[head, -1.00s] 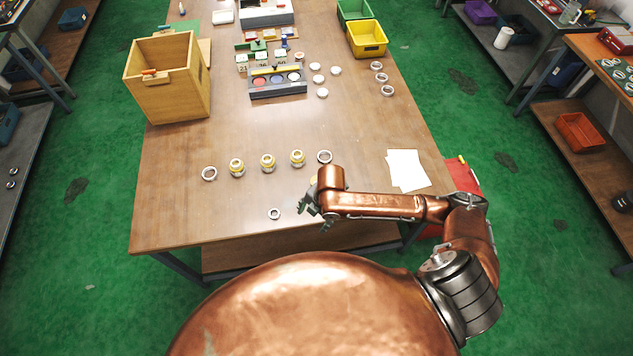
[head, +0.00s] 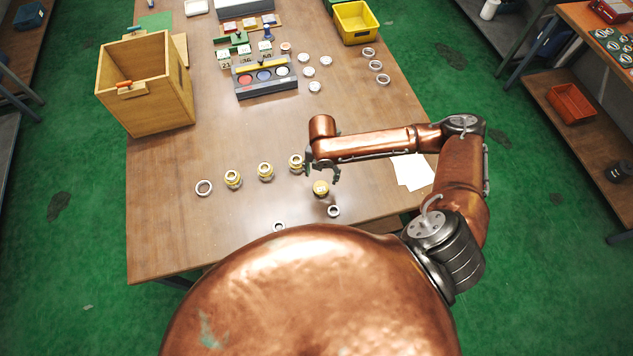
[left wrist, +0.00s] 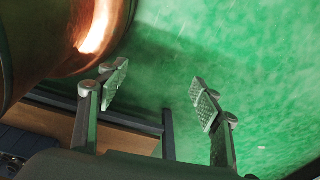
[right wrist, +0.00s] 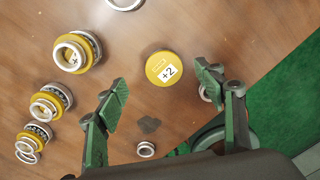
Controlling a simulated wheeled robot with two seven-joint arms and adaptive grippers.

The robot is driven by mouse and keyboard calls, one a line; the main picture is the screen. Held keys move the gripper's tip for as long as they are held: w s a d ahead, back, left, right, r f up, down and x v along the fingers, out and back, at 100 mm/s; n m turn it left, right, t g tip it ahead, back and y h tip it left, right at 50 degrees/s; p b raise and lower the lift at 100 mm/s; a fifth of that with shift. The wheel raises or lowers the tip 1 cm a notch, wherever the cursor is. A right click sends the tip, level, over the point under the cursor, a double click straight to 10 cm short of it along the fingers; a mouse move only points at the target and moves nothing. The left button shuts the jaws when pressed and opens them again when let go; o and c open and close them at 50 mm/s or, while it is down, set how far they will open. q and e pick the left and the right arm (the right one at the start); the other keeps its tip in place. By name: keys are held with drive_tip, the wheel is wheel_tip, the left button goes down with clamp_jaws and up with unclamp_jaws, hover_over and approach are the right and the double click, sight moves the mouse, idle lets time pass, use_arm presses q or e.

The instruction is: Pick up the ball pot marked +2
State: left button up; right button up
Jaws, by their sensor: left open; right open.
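The ball pot marked +2 (head: 320,188) stands on the near part of the table; in the right wrist view its round yellow lid with a white +2 label (right wrist: 163,68) shows clearly. My right gripper (head: 322,172) is open and empty. In the right wrist view its fingertips (right wrist: 163,88) are spread to either side, with the pot in the gap between them, apart from both. How high the fingers are above it, I cannot tell. My left gripper (left wrist: 160,90) shows only in the left wrist view, open and empty over the green floor.
Another ring (head: 334,211) lies nearer me. A wooden box (head: 150,85) stands far left. White papers (head: 414,172) lie right, partly under my arm.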

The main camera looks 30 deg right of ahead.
sight(321, 187)
drive_tip(key=f, duration=0.3)
drive_tip(key=shift+s+a, duration=0.4)
drive_tip(key=f, duration=0.3)
drive_tip(key=shift+s+f, duration=0.25)
drive_tip(key=shift+f, duration=0.15)
drive_tip(key=c, duration=1.3)
use_arm(q)
drive_tip(key=shift+s+r, duration=0.2)
drive_tip(key=shift+s, duration=1.05)
use_arm(e)
drive_tip(key=shift+c, duration=0.3)
use_arm(q)
drive_tip(key=shift+w, duration=0.1)
use_arm(e)
drive_tip(key=shift+r, duration=0.1)
